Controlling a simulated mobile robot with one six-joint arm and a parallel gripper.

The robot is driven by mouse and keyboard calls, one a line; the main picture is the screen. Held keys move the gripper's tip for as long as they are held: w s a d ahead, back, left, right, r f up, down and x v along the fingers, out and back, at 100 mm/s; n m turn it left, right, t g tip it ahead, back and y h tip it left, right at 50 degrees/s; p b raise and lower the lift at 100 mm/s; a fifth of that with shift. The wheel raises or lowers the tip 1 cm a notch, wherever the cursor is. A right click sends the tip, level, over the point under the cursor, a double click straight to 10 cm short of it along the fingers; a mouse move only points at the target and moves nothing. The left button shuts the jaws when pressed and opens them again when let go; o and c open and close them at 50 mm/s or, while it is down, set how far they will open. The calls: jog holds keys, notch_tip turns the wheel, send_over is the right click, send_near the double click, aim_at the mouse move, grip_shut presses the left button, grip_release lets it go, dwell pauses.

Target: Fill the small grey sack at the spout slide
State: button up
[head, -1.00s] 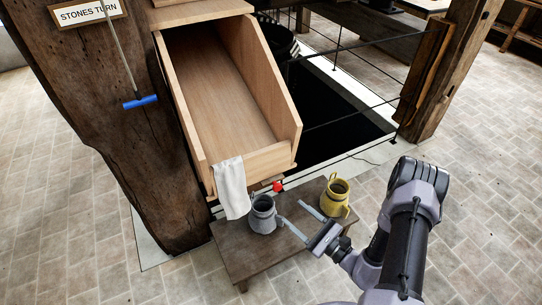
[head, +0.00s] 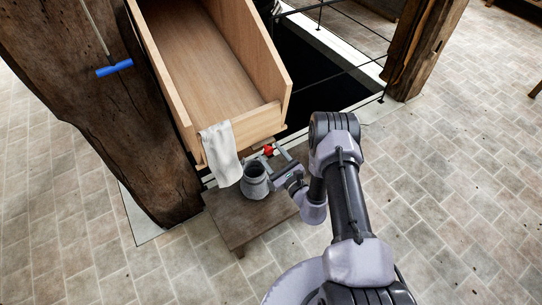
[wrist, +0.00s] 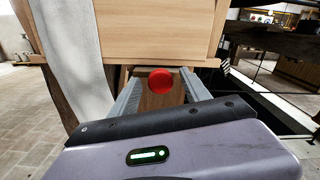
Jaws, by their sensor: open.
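The small grey sack (head: 254,183), a grey jug-like vessel with an open top, stands upright on a low wooden bench (head: 238,222) under the wooden chute (head: 222,60). A red knob (head: 268,150) shows at the chute's lower front end. In the wrist view the red knob (wrist: 160,82) sits in front of a brown wooden piece below the chute's pale front board (wrist: 158,30). My gripper (head: 274,156) is open, just right of and beyond the sack. In the wrist view its fingers (wrist: 161,76) stand on either side of the knob, with gaps visible.
A white cloth (head: 221,155) hangs over the chute's front edge, left of my gripper in the wrist view. A dark pit with thin rails (head: 315,70) lies behind. Open floor (head: 465,190) lies right.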

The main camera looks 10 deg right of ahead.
jog(key=shift+w+a, duration=0.1)
jog(key=shift+w, duration=0.1)
grip_shut()
dwell(1.3)
